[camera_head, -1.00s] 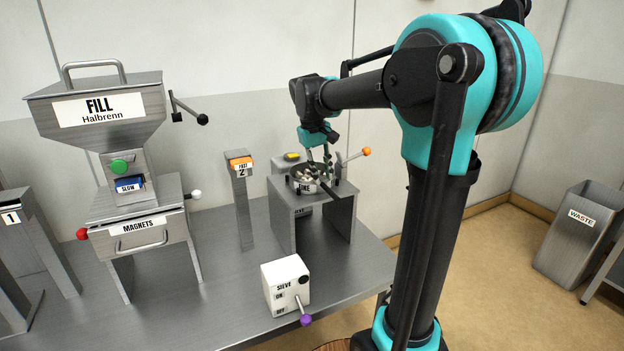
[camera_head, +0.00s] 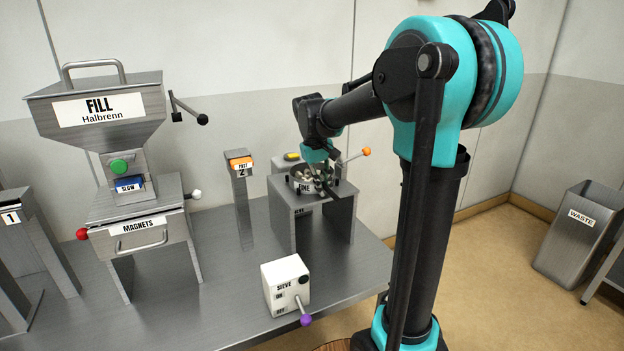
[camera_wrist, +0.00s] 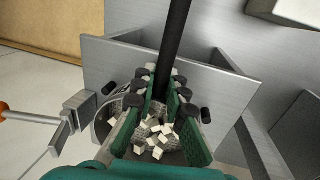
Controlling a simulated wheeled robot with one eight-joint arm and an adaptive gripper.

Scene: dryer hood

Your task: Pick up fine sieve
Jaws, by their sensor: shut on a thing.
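The fine sieve (camera_head: 304,188) is a round dark sieve labelled "FINE", sitting on the grey metal stand (camera_head: 282,205) with pale chunks in it. Its black handle (camera_head: 342,207) points toward the front right. In the wrist view the sieve's handle (camera_wrist: 176,35) runs up from between my fingers, and the pale cubes (camera_wrist: 157,140) lie in the mesh bowl below them. My gripper (camera_wrist: 162,85) is shut on the handle close to the rim; it also shows in the head view (camera_head: 331,182). My fingers hide part of the rim.
A white SIEVE switch box (camera_head: 285,284) with a purple-knobbed lever stands in front on the table. An orange-knobbed lever (camera_head: 366,152) is close to the sieve's right. A hopper (camera_head: 100,110) and a post marked 2 (camera_head: 241,195) stand left. A waste bin (camera_head: 580,232) is far right.

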